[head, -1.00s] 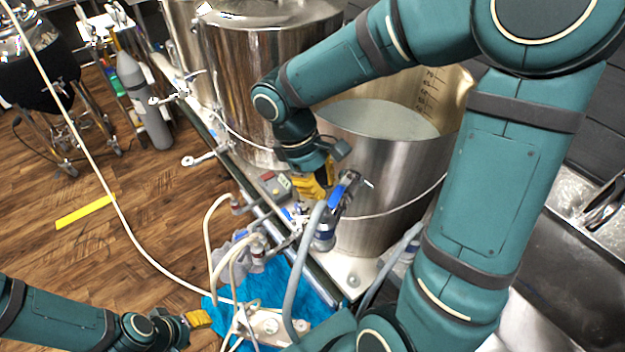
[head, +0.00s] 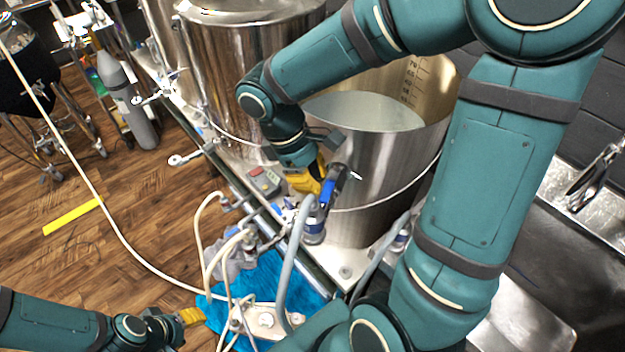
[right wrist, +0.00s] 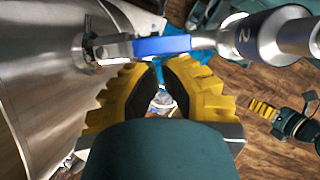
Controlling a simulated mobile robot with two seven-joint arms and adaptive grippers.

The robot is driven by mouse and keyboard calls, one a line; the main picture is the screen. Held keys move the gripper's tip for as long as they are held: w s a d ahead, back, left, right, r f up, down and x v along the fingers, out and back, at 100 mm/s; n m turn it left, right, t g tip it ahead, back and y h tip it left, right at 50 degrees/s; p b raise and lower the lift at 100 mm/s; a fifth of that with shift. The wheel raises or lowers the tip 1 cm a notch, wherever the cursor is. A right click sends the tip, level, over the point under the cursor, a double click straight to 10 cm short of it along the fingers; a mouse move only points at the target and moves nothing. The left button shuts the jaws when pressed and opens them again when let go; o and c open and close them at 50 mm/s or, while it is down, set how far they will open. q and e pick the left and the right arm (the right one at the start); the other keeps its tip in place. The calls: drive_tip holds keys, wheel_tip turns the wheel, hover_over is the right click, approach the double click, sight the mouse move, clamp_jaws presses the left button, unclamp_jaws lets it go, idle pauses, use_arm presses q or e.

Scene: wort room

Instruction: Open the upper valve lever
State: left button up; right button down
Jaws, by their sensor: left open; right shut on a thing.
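The upper valve's blue lever (head: 328,190) is on the front of the open steel kettle (head: 375,160). It also shows as a blue bar across the top middle of the right wrist view (right wrist: 162,46), beside the silver valve body. My right gripper (head: 315,180) is at the lever, its yellow fingers against it; in the right wrist view the fingers (right wrist: 158,78) lie just below the bar, and the exact contact is hard to see. My left gripper (head: 203,313) is open at the lower left, over the edge of the blue cloth, away from the valve.
A grey hose (head: 288,265) drops from the valve. Pale hoses and a lower fitting (head: 247,240) lie left of it. A blue cloth (head: 270,277) is below. A red-grey control box (head: 266,182) sits left of the gripper. A steel sink (head: 560,250) is at right.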

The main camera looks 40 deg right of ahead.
drive_tip(key=v, duration=1.1)
drive_tip(key=shift+a, duration=0.15)
